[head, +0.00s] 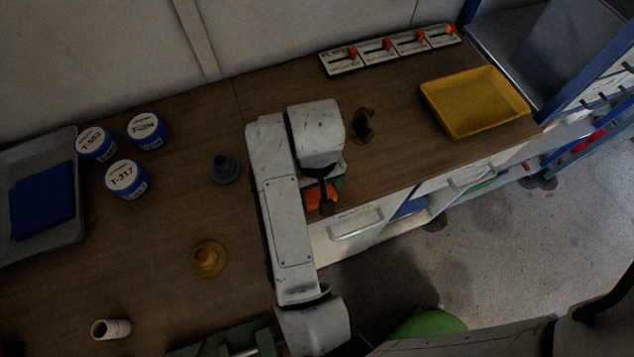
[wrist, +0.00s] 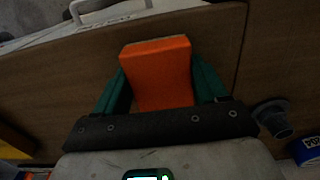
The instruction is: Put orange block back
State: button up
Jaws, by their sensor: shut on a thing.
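The orange block (wrist: 158,75) sits between the two green fingers of my gripper (wrist: 160,85) in the wrist view, with a finger against each side. In the head view the orange block (head: 320,195) shows only in part beneath my gripper (head: 322,188), near the front edge of the wooden counter (head: 385,150). The arm hides much of the block and the fingers there. I cannot tell whether the block touches the counter.
A yellow tray (head: 475,103) lies at the right. A strip with red switches (head: 390,49) is along the wall. A dark flanged part (head: 224,170), an orange-brown part (head: 208,259) and blue-white cans (head: 128,180) stand left. A small dark object (head: 363,125) lies right of the arm.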

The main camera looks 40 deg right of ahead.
jog(key=shift+f, duration=0.2)
jog(key=o, duration=0.9)
